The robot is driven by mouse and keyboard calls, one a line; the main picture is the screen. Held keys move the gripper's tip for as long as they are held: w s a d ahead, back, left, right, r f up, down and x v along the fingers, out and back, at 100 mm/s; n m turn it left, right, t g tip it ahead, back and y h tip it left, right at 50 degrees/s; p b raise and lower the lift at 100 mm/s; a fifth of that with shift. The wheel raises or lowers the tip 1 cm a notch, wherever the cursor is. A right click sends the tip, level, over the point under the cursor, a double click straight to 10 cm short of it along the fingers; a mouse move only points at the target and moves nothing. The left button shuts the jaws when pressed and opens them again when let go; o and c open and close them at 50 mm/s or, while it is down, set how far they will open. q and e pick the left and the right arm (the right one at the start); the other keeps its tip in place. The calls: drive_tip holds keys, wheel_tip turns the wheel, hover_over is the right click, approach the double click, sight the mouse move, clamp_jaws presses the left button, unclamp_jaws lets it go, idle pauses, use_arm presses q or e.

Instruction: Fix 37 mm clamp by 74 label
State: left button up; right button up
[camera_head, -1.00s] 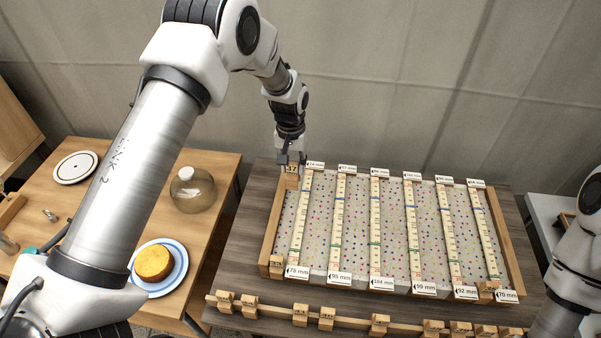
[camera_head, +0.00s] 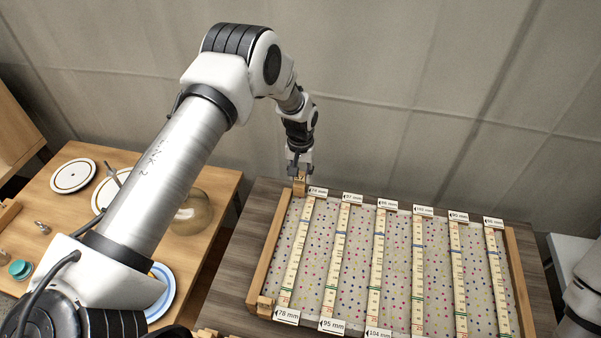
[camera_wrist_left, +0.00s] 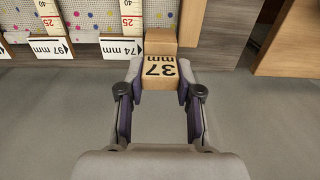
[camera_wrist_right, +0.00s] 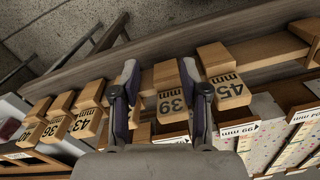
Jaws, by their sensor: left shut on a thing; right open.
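My left gripper (camera_head: 299,170) is shut on the 37 mm clamp (camera_wrist_left: 160,70), a small wooden block. The clamp (camera_head: 299,187) is at the far left corner of the framed board, left of the 74 mm label (camera_head: 318,190). In the left wrist view the 74 mm label (camera_wrist_left: 122,48) is just left of the clamp, with a small gap. I cannot tell whether the clamp touches the frame. My right gripper (camera_wrist_right: 160,78) is open. The 39 mm clamp (camera_wrist_right: 170,98) shows between its fingers in the right wrist view, not gripped.
The speckled board has a wooden side rail (camera_head: 270,250) and upright ruler strips. The 97 mm label (camera_wrist_left: 50,48) is left of the 74 mm one. The 45 mm clamp (camera_wrist_right: 226,85) and others sit on a rail near the right gripper. Plates (camera_head: 73,176) are on the left table.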

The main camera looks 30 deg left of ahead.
sight(300, 183)
use_arm(q)
drive_tip(key=shift+w+f, duration=0.1)
drive_tip(key=shift+f, duration=0.3)
use_arm(e)
drive_tip(key=shift+w+f, duration=0.1)
drive_tip(key=shift+f, duration=0.25)
use_arm(q)
drive_tip(key=shift+s+f+b, duration=0.25)
drive_tip(key=shift+f+b, duration=0.65)
drive_tip(key=shift+b, duration=0.05)
use_arm(e)
drive_tip(key=shift+s+f, duration=0.25)
drive_tip(key=shift+f, duration=0.45)
use_arm(q)
drive_tip(key=shift+w+f+b, duration=0.15)
drive_tip(key=shift+f+b, duration=0.3)
drive_tip(key=shift+f, duration=0.3)
use_arm(e)
drive_tip(key=shift+w+f, duration=0.15)
drive_tip(key=shift+f, duration=0.35)
use_arm(q)
drive_tip(key=shift+r, duration=0.1)
use_arm(e)
drive_tip(key=shift+r, duration=0.1)
use_arm(q)
drive_tip(key=o, duration=1.2)
wheel_tip(300, 183, up, 12)
drive_tip(key=shift+f, duration=0.1)
